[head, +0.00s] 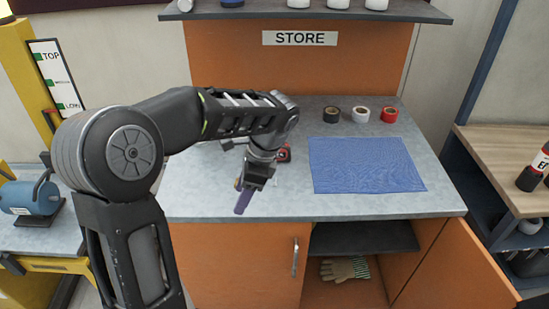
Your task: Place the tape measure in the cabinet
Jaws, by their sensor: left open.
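A small red and black object, apparently the tape measure (285,153), lies on the grey counter just right of my left gripper, partly hidden behind my wrist. My left gripper (244,196) is open and points down over the counter, left of and nearer than that object. I see nothing held in it. The orange cabinet (235,265) is under the counter. Its left door is shut. Its right door (455,275) stands open, showing a dark inner shelf (360,238). My right gripper is not in view.
A blue mat (366,164) lies on the counter's right. Black (332,114), white (360,114) and red (389,114) tape rolls stand behind it. Gloves (345,268) lie low inside the cabinet. A shelf (330,12) hangs above. The open door juts out at right.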

